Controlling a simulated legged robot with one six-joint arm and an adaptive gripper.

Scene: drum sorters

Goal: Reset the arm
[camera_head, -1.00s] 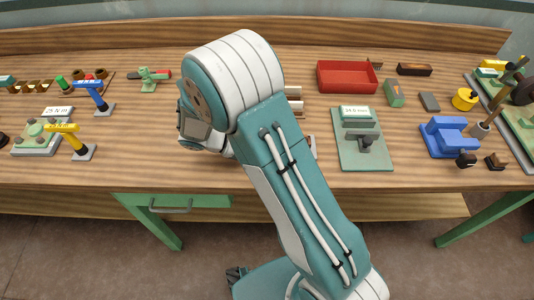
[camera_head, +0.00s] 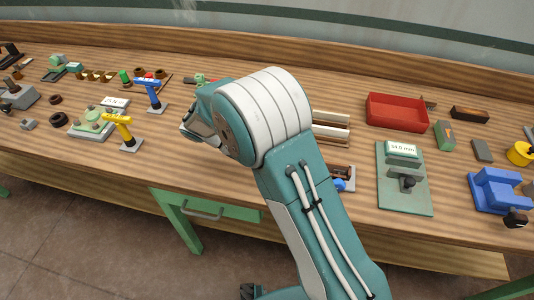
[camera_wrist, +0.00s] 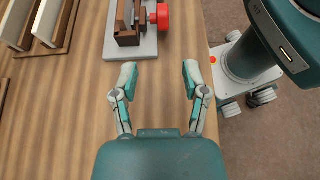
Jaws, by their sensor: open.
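My arm (camera_head: 318,225) reaches up from the bottom of the head view over the workbench (camera_head: 65,165). Its wrist end is folded behind the thick white and teal joint, and my fingertips are hidden there. In the wrist view my gripper (camera_wrist: 159,78) is open, its two fingers wide apart with nothing between them. Below it are bare wood and the bench edge. A grey plate with a brown block (camera_wrist: 127,25) and a red knob (camera_wrist: 163,17) lies just beyond the fingertips, apart from them.
A red tray (camera_head: 397,113), a green plate with a gauge block (camera_head: 404,195) and a blue vise (camera_head: 500,190) stand right of my arm. Yellow (camera_head: 122,131) and blue (camera_head: 151,93) T-handled tools stand left. A slotted rack (camera_wrist: 45,22) is at the wrist view's upper left.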

